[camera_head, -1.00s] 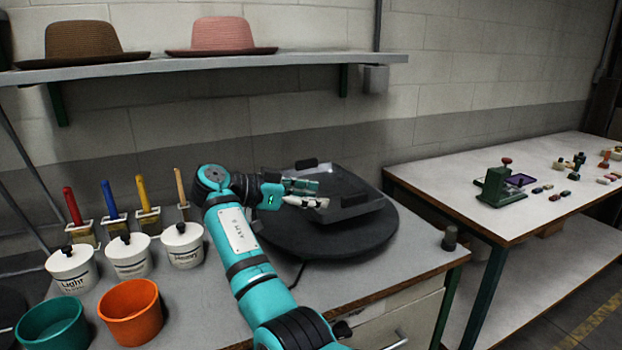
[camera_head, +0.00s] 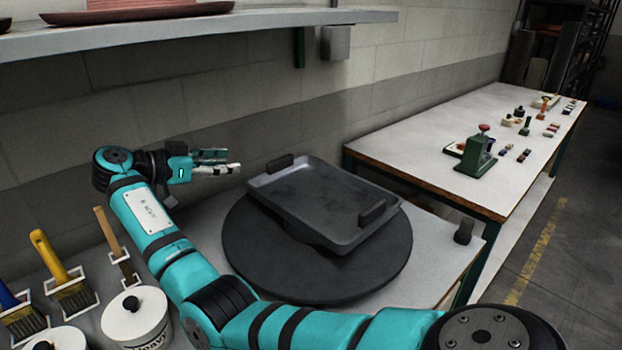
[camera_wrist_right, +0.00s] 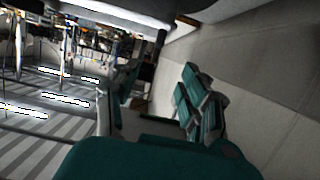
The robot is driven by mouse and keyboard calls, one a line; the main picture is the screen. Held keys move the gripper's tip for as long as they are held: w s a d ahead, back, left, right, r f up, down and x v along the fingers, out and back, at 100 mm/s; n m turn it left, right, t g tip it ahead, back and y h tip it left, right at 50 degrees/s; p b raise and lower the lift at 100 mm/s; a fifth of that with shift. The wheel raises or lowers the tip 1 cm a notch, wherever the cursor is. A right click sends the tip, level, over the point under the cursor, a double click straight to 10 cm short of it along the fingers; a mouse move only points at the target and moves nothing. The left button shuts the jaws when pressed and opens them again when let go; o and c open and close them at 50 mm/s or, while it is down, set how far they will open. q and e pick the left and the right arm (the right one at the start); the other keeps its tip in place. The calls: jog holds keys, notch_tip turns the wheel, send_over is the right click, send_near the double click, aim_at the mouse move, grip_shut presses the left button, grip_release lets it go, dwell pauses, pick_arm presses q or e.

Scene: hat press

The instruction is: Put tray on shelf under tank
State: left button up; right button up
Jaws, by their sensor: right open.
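The tray (camera_head: 312,190) is dark grey and rectangular, with a raised rim and a black grip block at each of two opposite ends. It rests on a round black disc (camera_head: 260,257) on the grey worktop. My right gripper (camera_head: 235,162) is open and empty, left of the tray near the wall, and apart from it. In the right wrist view the spread fingers (camera_wrist_right: 160,88) have nothing between them. My left gripper is not in view. I cannot make out a tank or a shelf beneath one.
A wall shelf (camera_head: 300,19) with hats runs above the worktop. A white table (camera_head: 400,140) with a green press (camera_head: 476,156) and small items stands at the right. The floor beyond it is clear.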

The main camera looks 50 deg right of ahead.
jog(key=p, duration=0.2)
send_near(280, 158)
jog(key=x, duration=0.3)
jog(key=shift+f, duration=0.2)
jog(key=shift+s+d+f, duration=0.1)
jog(key=shift+d+f, duration=0.05)
jog(key=shift+d, duration=0.7)
jog(key=p+x, duration=0.2)
jog(key=x, duration=0.2)
jog(key=shift+s+d+f, duration=0.1)
jog(key=shift+d, duration=0.3)
jog(key=shift+a, duration=0.1)
jog(key=shift+c, duration=1)
grip_shut()
